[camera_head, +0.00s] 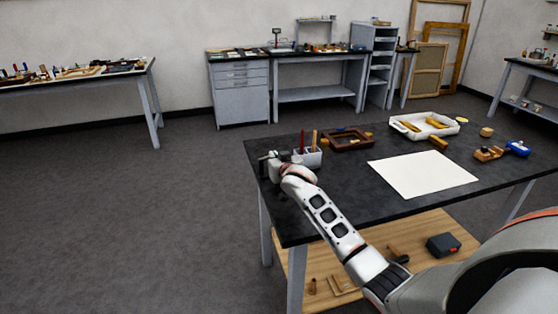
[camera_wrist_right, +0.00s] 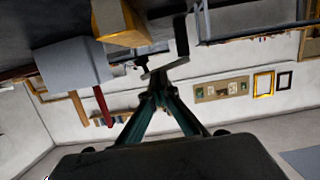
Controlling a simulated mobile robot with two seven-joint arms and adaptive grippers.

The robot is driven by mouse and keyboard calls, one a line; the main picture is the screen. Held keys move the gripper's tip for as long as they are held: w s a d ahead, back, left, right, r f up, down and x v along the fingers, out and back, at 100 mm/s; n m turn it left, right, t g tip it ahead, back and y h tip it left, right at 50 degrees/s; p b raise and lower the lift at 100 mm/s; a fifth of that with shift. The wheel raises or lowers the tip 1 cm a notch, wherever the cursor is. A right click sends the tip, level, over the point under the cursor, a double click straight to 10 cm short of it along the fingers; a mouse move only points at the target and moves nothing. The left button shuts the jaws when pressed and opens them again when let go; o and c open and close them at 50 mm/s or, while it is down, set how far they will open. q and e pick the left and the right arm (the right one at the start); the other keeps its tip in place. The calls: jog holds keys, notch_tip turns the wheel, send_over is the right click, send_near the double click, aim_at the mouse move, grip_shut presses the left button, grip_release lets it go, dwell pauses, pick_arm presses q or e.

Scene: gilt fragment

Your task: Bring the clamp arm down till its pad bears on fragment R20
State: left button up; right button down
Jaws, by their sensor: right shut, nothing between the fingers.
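The right wrist view is upside down, with the tabletop along its top edge. A gold-coloured block, seemingly fragment R20 (camera_wrist_right: 118,22), stands on the tabletop there. A dark bent clamp arm (camera_wrist_right: 166,68) on an upright stands beside it. Its small black pad (camera_wrist_right: 141,62) appears apart from the block. My right gripper (camera_wrist_right: 158,82) is shut and empty, its fingertips close to the clamp arm; contact cannot be told. In the head view my right gripper (camera_head: 268,163) is at the table's left corner, and the fragment cannot be made out. My left gripper is out of view.
A pale holder (camera_head: 309,158) with red and wooden handles stands just right of the gripper. A brown frame (camera_head: 347,139), a white tray (camera_head: 407,133) and a paper sheet (camera_head: 422,174) lie farther right. The black tabletop (camera_head: 350,205) is bare near the front.

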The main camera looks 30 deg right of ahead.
jog(key=shift+d+f+m, duration=0.1)
jog(key=shift+m, duration=0.2)
pick_arm(q)
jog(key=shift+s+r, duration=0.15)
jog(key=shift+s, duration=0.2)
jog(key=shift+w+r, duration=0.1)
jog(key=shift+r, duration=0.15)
jog(key=shift+p, duration=0.3)
pick_arm(e)
jog(key=shift+m, duration=0.3)
dwell(1.0)
dwell(0.4)
